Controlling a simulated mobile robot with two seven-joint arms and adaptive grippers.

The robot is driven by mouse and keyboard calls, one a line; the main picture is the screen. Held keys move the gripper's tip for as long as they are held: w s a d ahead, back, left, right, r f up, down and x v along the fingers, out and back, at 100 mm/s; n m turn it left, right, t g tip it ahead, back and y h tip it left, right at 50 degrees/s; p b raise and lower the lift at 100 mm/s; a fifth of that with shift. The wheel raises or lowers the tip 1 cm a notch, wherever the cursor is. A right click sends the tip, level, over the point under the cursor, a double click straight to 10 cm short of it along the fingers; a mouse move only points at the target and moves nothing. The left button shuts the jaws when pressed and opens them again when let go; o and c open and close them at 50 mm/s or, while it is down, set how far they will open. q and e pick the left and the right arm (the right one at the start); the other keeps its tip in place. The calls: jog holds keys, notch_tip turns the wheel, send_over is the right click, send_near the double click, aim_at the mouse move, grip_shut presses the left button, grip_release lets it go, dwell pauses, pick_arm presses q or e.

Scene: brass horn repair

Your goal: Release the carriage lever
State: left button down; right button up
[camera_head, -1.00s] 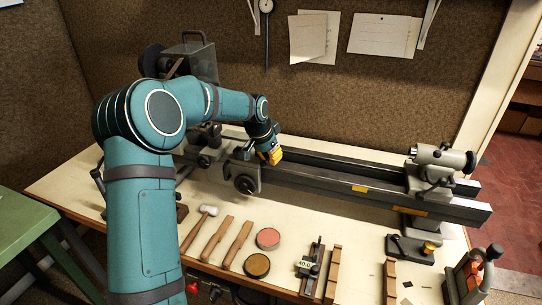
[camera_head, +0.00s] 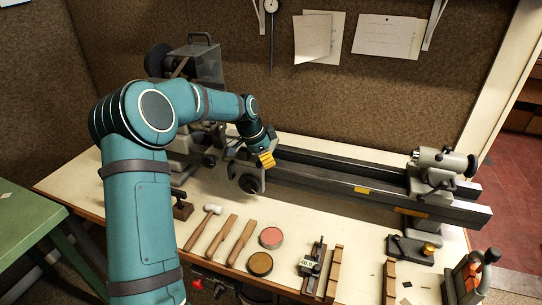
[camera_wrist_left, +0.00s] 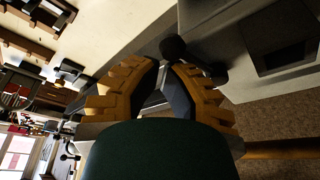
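The carriage (camera_head: 240,170) with its round handwheel (camera_head: 250,184) sits on the left part of the lathe bed. My left gripper (camera_head: 266,161), with yellow fingers, hangs over the bed right beside the carriage. In the left wrist view its two fingers (camera_wrist_left: 166,66) stand apart with a gap between the tips. A black ball knob (camera_wrist_left: 173,47), seemingly of the carriage lever, shows just past the tips, close to the right one. I cannot tell whether they touch. In the head view the lever is hidden or too small to make out. My right gripper is in neither view.
The lathe bed (camera_head: 330,180) runs right to the tailstock (camera_head: 440,167). A mallet (camera_head: 203,228), wooden tools (camera_head: 240,243), two round tins (camera_head: 271,238) and a small gauge (camera_head: 313,266) lie along the bench front. A pegboard wall (camera_head: 380,90) stands behind.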

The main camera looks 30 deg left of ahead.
pick_arm(q)
jog(key=m, duration=0.1)
jog(key=s+a+m+p, duration=0.1)
jog(key=shift+a+m+g+h, duration=0.15)
jog(key=shift+m+g+h, duration=0.25)
jog(key=shift+s+a+m+g+p, duration=0.15)
jog(key=shift+a+m+p, duration=0.1)
jog(key=shift+m, duration=0.3)
jog(key=shift+s+a+m+g+p, duration=0.1)
jog(key=shift+s+a+m+g, duration=0.1)
jog(key=shift+m, duration=0.35)
jog(key=shift+w, duration=0.2)
jog(key=shift+w+d+p, duration=0.15)
jog(key=shift+w+p, duration=0.2)
jog(key=shift+w, duration=0.35)
